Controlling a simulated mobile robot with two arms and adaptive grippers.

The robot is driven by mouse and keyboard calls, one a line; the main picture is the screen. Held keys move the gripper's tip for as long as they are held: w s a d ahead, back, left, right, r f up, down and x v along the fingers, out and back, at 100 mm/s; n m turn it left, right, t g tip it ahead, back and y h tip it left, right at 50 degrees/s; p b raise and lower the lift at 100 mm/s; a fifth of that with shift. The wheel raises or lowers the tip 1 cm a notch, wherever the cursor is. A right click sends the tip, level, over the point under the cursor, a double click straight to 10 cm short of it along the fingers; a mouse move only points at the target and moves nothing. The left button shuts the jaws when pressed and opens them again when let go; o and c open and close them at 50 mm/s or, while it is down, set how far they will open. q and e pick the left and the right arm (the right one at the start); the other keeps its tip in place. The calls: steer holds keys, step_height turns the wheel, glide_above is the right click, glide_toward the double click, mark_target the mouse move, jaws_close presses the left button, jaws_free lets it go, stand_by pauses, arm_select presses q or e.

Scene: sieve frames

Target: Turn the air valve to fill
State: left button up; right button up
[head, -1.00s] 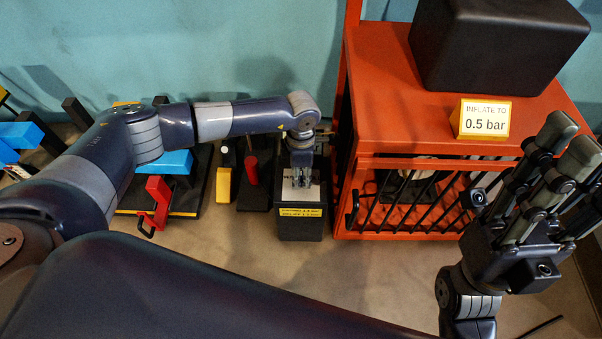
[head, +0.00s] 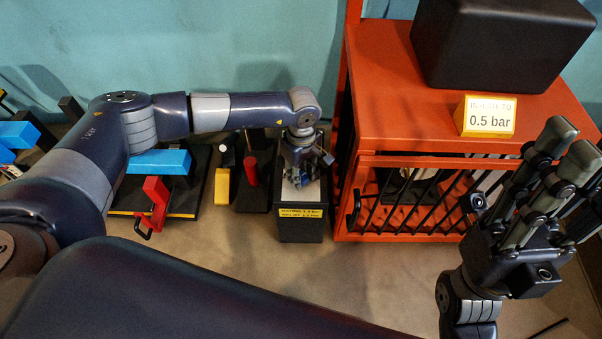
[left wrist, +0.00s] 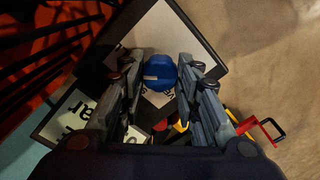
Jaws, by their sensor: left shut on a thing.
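A dark box with a light top and a yellow label (head: 300,212) stands on the floor left of the orange cabinet. A round blue valve knob (left wrist: 160,70) shows on it in the left wrist view. My left gripper (head: 303,180) reaches down onto the box top. In the left wrist view its fingers (left wrist: 160,90) are shut on the blue knob, one on each side. Printing on the panel around the knob is partly hidden by the fingers. My right gripper (head: 535,185) is raised at the right, fingers apart, empty.
The orange cabinet (head: 455,95) carries a black block (head: 500,40) and a sign reading 0.5 bar (head: 487,117). Black bars front its lower opening. Left of the box are a yellow block (head: 222,185), a red lever (head: 155,195) and a blue bar (head: 160,162). Open floor lies in front.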

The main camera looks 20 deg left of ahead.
mark_target(301, 175)
arm_select(q)
steer(key=shift+m, duration=1.1)
steer(key=o, duration=1.1)
steer(key=shift+c, duration=0.2)
step_height(301, 175, up, 12)
